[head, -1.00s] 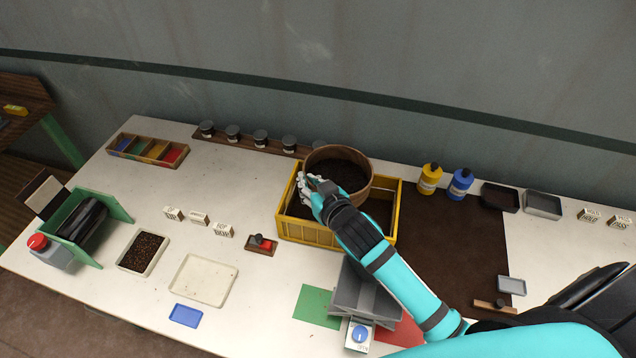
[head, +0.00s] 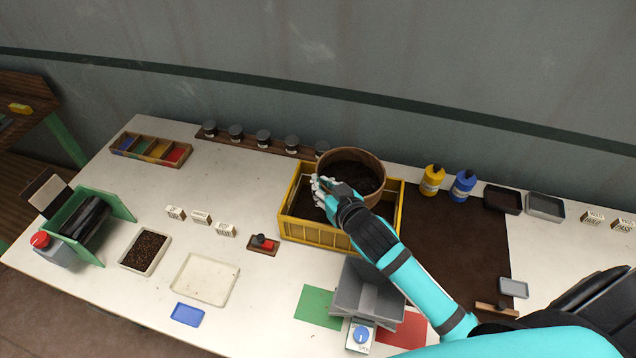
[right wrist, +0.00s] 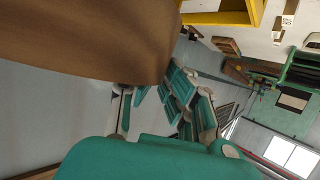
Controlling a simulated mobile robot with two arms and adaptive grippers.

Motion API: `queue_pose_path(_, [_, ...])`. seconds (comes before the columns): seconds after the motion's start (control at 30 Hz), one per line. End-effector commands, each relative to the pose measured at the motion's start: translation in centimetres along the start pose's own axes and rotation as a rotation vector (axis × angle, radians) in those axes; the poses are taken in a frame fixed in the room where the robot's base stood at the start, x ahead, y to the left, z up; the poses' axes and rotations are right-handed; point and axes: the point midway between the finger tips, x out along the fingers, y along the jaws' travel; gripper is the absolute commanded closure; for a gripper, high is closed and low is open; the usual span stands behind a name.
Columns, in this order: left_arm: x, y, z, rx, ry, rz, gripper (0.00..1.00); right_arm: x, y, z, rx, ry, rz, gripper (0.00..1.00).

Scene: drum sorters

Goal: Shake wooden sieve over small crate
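The round wooden sieve (head: 378,168) is held over the yellow small crate (head: 320,233), nearer its back right part. Dark soil-like material (head: 352,174) fills the sieve's inside. My right gripper (head: 324,190) is at the front left of the sieve's rim and appears shut on it. In the right wrist view the sieve's brown wall (right wrist: 110,38) fills the upper left, against my right gripper's fingers (right wrist: 165,98). The crate's interior shows dark in the head view, partly hidden by the sieve and my arm. My left gripper is out of view.
A grey hopper-like tray (head: 365,292) stands just in front of the crate. Yellow (head: 431,181) and blue (head: 463,186) bottles stand to the right. Several dark-lidded jars (head: 263,138) line the back left. White tabletop left of the crate is partly clear.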

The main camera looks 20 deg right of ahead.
Motion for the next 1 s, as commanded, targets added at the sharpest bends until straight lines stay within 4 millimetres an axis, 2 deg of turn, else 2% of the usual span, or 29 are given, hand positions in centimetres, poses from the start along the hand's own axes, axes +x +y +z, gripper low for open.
queue_pose_path(0.07, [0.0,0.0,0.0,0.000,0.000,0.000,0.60,0.4,-0.5,-0.3,0.002,0.004,0.000,1.00])
queue_pose_path(0.1, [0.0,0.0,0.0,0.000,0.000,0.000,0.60,1.5,-2.0,-0.8,0.010,0.006,-0.003,1.00])
queue_pose_path(0.13, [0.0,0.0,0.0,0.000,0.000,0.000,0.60,2.0,-2.6,-0.9,0.007,0.004,-0.002,1.00])
queue_pose_path(0.23, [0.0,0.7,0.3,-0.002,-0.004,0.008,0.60,-0.2,0.5,0.2,-0.014,-0.004,0.006,1.00])
queue_pose_path(0.33, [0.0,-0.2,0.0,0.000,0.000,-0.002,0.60,2.0,-2.7,-0.9,0.007,0.004,-0.003,1.00])
queue_pose_path(0.43, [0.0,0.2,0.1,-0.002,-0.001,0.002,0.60,-0.2,0.5,0.2,-0.014,-0.004,0.006,1.00])
queue_pose_path(0.47, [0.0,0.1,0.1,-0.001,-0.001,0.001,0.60,0.3,-0.3,-0.1,-0.002,0.002,0.001,1.00])
queue_pose_path(0.5, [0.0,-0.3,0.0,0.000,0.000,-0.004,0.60,1.5,-2.0,-0.8,0.009,0.006,-0.004,1.00])
queue_pose_path(0.53, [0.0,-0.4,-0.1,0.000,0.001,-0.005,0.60,2.0,-2.7,-1.0,0.007,0.005,-0.002,1.00])
queue_pose_path(0.63, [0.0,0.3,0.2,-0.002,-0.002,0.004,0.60,-0.2,0.5,0.2,-0.014,-0.003,0.006,1.00])
queue_pose_path(0.73, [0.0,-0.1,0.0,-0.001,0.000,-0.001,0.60,2.0,-2.7,-1.0,0.007,0.005,-0.003,1.00])
queue_pose_path(0.83, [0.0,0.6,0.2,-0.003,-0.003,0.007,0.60,-0.2,0.5,0.2,-0.014,-0.003,0.006,1.00])
queue_pose_path(0.93, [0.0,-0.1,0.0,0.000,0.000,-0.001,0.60,2.0,-2.7,-1.0,0.007,0.005,-0.003,1.00])
queue_pose_path(0.97, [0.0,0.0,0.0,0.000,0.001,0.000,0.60,1.6,-1.8,-0.6,-0.003,0.001,0.003,1.00])
queue_pose_path(1.0, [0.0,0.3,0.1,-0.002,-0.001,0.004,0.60,0.3,-0.2,0.0,-0.013,-0.004,0.006,1.00])
